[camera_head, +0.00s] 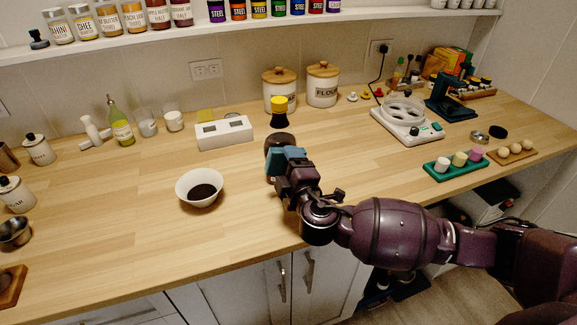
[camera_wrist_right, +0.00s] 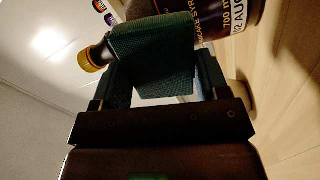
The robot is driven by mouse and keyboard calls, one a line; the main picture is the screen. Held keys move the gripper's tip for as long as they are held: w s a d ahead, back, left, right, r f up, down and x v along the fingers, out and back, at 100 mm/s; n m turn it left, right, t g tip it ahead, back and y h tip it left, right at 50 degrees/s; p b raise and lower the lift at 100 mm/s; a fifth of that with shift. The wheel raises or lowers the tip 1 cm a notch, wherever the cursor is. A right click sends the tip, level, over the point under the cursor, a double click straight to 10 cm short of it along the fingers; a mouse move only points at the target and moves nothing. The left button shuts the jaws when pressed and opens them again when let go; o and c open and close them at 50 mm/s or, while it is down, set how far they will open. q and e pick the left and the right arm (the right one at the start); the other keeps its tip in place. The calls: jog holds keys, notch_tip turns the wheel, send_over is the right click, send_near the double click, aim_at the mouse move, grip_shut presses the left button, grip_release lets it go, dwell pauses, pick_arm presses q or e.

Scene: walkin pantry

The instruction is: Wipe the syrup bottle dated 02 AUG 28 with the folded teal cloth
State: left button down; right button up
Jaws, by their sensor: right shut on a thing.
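The syrup bottle (camera_head: 279,140) has a dark brown body and stands on the counter just behind my right gripper. In the right wrist view the bottle (camera_wrist_right: 238,14) shows a gold cap, a dark neck and a white patch reading "02 AUG", cut off at the edge. My right gripper (camera_head: 287,165) is shut on the folded teal cloth (camera_head: 284,156). The cloth (camera_wrist_right: 155,48) lies across the bottle's upper part and hides some of it; it appears to touch, though exact contact is hard to tell. My left gripper is not in view.
A white bowl with dark contents (camera_head: 199,187) stands left of my gripper. A white box (camera_head: 224,133) and two lidded canisters (camera_head: 281,92) are behind. A white scale-like device (camera_head: 407,124) and a green tray (camera_head: 455,169) are to the right. The counter's front middle is clear.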

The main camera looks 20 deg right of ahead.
jog(key=shift+w, duration=0.35)
jog(key=shift+w, duration=0.3)
jog(key=shift+w, duration=0.35)
dwell(0.4)
jog(key=shift+d, duration=1.75)
jog(key=shift+w, duration=0.1)
